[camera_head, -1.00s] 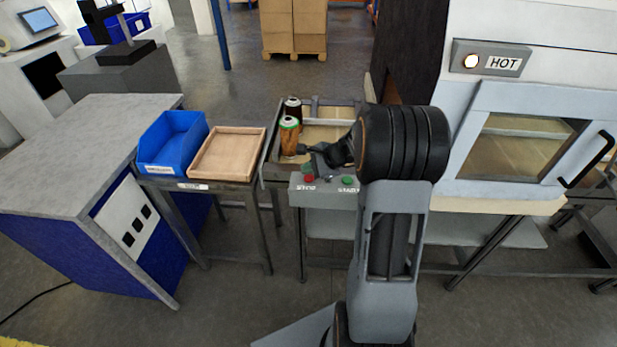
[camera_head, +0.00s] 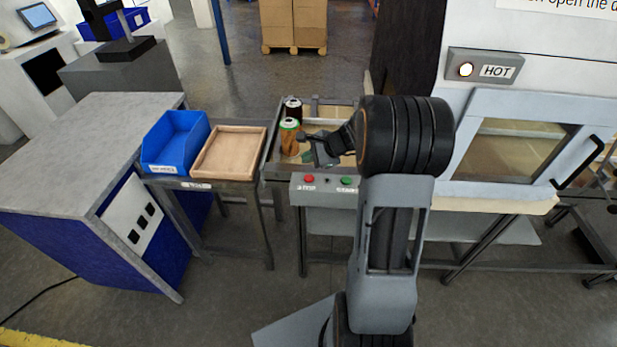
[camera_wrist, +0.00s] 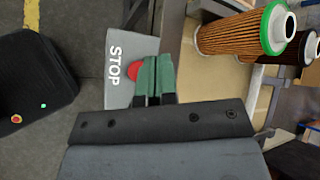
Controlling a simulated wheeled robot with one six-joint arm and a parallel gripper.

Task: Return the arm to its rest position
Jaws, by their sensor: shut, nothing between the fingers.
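My gripper (camera_head: 308,157) is over the near part of the conveyor tray in the head view, left of my arm's thick black joint. In the wrist view its two green fingertips (camera_wrist: 153,76) are together with nothing between them, in front of the red STOP button (camera_wrist: 135,70). An orange pleated filter cartridge with a green rim (camera_head: 289,137) stands in the tray, left of the gripper and apart from it. It also shows in the wrist view (camera_wrist: 238,35). A dark cartridge (camera_head: 292,110) stands behind it, partly hidden in the wrist view (camera_wrist: 300,50).
The button box (camera_head: 325,190) with STOP and START is below the gripper. A blue bin (camera_head: 176,140) and a shallow wooden tray (camera_head: 229,153) sit on a stand at left. The oven (camera_head: 525,140) with a HOT sign is close at right.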

